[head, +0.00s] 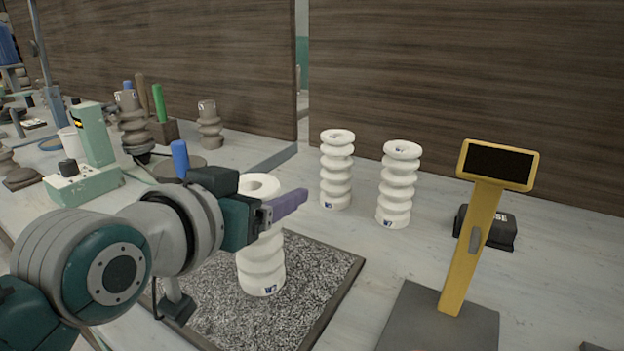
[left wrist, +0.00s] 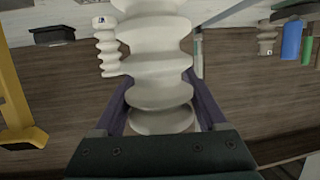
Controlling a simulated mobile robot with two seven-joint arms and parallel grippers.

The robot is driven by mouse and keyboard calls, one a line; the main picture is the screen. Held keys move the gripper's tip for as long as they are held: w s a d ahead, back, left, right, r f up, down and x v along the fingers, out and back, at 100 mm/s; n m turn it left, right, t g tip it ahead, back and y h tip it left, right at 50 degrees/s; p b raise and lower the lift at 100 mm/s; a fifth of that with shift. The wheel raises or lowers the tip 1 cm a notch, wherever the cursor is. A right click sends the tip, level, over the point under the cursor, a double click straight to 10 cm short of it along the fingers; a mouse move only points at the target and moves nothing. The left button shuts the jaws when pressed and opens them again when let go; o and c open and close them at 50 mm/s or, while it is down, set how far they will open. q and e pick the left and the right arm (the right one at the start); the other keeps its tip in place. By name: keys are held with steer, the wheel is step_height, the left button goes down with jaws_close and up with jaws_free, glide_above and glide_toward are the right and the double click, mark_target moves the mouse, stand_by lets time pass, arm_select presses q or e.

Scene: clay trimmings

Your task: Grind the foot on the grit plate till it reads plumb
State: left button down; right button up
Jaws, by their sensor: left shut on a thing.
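A white ribbed column (head: 262,265) with a blue mark at its base is over the dark, speckled grit plate (head: 320,268). It looks near upright; I cannot tell whether its foot touches the grit. My left gripper (head: 272,207) is shut on the column's upper part, one purple finger showing on its near side. In the left wrist view the column (left wrist: 155,55) sits between both purple fingers (left wrist: 158,103). A yellow stand with a dark display (head: 500,165) is at the right; I see no reading on it. My right gripper is out of view.
Two similar white columns (head: 336,172) (head: 397,190) stand behind the plate. A black box (head: 486,228) is behind the yellow stand. A green device (head: 92,150) and brown ribbed pieces (head: 133,125) crowd the left. Wood panels close off the back.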

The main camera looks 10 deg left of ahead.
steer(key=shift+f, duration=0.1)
arm_select(q)
steer(key=shift+a, duration=0.15)
steer(key=shift+w+a, duration=0.35)
steer(key=shift+a, duration=0.5)
arm_select(e)
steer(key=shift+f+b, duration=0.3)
steer(key=shift+b, duration=0.05)
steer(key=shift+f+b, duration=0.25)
steer(key=shift+b, duration=0.05)
arm_select(q)
steer(key=a, duration=0.2)
steer(key=w+a, duration=0.2)
steer(key=a, duration=0.1)
steer(key=shift+a+f, duration=0.15)
steer(key=shift+a, duration=0.15)
arm_select(e)
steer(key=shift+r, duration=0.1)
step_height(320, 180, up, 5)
steer(key=p, duration=0.5)
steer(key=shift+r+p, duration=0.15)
steer(key=shift+p, duration=0.15)
arm_select(q)
step_height(320, 180, up, 5)
steer(key=shift+r, duration=0.2)
